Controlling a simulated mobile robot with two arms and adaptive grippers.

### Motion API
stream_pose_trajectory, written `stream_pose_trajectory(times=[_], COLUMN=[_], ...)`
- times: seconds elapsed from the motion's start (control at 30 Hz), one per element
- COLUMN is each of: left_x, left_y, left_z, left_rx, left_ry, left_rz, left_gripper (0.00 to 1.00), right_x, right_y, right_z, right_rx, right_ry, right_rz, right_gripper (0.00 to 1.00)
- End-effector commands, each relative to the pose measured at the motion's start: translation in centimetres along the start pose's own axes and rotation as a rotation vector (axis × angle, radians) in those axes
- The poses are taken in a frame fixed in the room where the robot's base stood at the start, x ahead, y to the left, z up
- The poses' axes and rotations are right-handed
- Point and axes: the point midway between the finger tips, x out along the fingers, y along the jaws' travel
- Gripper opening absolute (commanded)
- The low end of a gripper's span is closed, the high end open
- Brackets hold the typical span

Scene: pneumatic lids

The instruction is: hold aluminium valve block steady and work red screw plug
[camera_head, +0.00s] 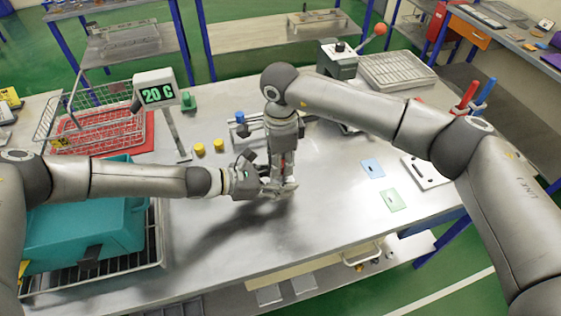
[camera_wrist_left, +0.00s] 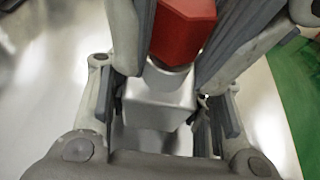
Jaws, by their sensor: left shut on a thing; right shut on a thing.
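The aluminium valve block (camera_wrist_left: 158,103) is a pale grey box with a round neck on top, in the middle of the left wrist view. The red screw plug (camera_wrist_left: 183,30), a hexagonal piece, sits above the neck. My left gripper (camera_head: 270,186) comes in from the left, low over the table, and is shut on the block. My right gripper (camera_head: 284,166) points down from above, with its fingers shut on either side of the red plug. In the head view the grippers mostly hide the block and plug. Whether the plug's thread is seated cannot be told.
A teal case (camera_head: 85,225) stands at the left near my left arm. A "20 C" display (camera_head: 157,94) on a post and two yellow caps (camera_head: 200,149) are behind. Blue (camera_head: 372,168) and green (camera_head: 392,200) cards lie to the right. The front middle of the table is clear.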

Motion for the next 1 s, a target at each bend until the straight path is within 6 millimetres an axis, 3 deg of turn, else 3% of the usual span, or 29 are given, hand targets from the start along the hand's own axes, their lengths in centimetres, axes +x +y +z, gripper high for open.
stream_pose_trajectory(times=[0.3, 0.77, 1.0], left_x=[0.01, 0.01, 0.01], left_y=[-0.02, -0.03, -0.03], left_z=[0.06, 0.05, 0.05], left_rx=[0.000, 0.000, 0.000], left_ry=[-0.001, -0.001, -0.001], left_rz=[-0.001, -0.001, -0.001], left_gripper=[0.07, 0.07, 0.07], right_x=[-0.06, -0.05, -0.02], right_y=[-0.23, -0.26, -0.35], right_z=[0.00, 0.00, -0.08], right_rx=[0.371, 0.461, 0.720], right_ry=[-0.001, -0.001, -0.001], right_rz=[-0.002, -0.002, -0.002], right_gripper=[0.00, 0.00, 0.00])
